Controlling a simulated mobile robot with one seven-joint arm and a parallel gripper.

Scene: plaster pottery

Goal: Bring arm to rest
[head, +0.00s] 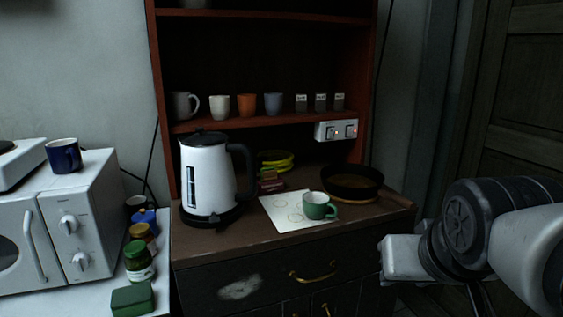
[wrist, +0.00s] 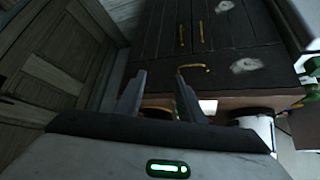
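My arm (head: 510,235) reaches in from the right edge in the head view, in front of the right side of the cabinet and the door. My gripper (wrist: 160,88) shows in the wrist view with its two dark fingers apart and only the cabinet front behind the gap. It is open and holds nothing. In the head view its fingers cannot be made out.
A dark cabinet (head: 285,272) carries a white kettle (head: 207,172), a green mug (head: 318,206) on a paper sheet (head: 283,211), and a black pan (head: 352,181). A microwave (head: 75,215) stands left. A wooden door (head: 518,130) is behind my arm.

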